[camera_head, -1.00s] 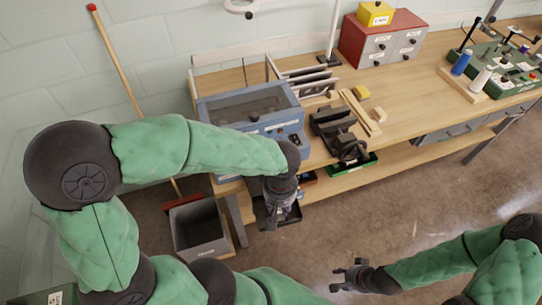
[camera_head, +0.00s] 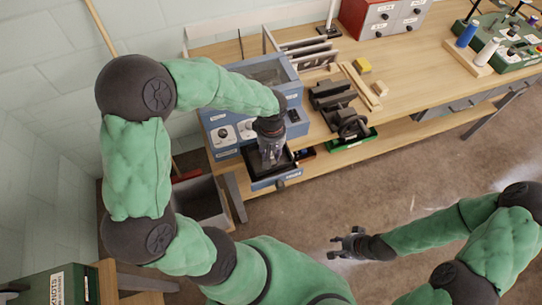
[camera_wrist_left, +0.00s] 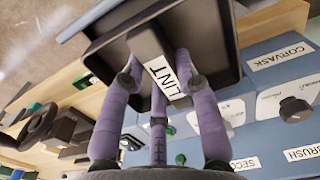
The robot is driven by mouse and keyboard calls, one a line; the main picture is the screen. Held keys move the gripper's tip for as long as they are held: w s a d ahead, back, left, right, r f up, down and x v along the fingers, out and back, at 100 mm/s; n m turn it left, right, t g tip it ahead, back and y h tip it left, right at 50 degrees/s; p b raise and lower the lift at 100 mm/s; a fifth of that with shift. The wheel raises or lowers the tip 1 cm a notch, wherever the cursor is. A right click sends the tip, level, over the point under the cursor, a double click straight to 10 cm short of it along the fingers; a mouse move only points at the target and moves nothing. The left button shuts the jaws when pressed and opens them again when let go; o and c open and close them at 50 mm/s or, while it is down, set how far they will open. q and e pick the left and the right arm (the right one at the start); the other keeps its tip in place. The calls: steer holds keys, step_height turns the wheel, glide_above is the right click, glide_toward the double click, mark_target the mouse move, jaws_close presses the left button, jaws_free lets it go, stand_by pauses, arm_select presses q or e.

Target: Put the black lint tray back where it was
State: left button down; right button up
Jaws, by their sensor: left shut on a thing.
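The black lint tray (camera_head: 253,161) is in my left gripper (camera_head: 271,166), at the front of the blue machine (camera_head: 224,112). In the left wrist view the tray (camera_wrist_left: 205,35) has a raised wall around a dark floor. The purple fingers (camera_wrist_left: 155,78) are shut around its block-like grip, which bears a white LINT label. The tray is over or in the pulled-out blue drawer (camera_head: 276,184) with a dark knob; I cannot tell whether it rests there. My right gripper (camera_head: 340,246) is open and empty above the floor, away from the bench.
A grey bin (camera_head: 203,200) stands on the floor left of the drawer. A green-edged tray (camera_head: 352,140) and black blocks (camera_head: 330,95) are to the right of the machine. Knobs and labels on the machine front are close to my left fingers. The floor at right is clear.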

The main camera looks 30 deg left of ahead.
mark_target(271, 156)
arm_select(q)
steer(key=shift+w+a+f, duration=0.35)
steer(key=shift+w+f, duration=0.15)
steer(key=shift+f, duration=0.15)
step_height(271, 156, down, 4)
steer(key=shift+w+a+r+b, duration=0.15)
steer(key=shift+r+b, duration=0.1)
steer(key=shift+b, duration=0.25)
steer(key=shift+r, duration=0.1)
steer(key=shift+f, duration=0.2)
steer(key=c, duration=0.9)
jaws_free()
steer(key=shift+r, duration=0.1)
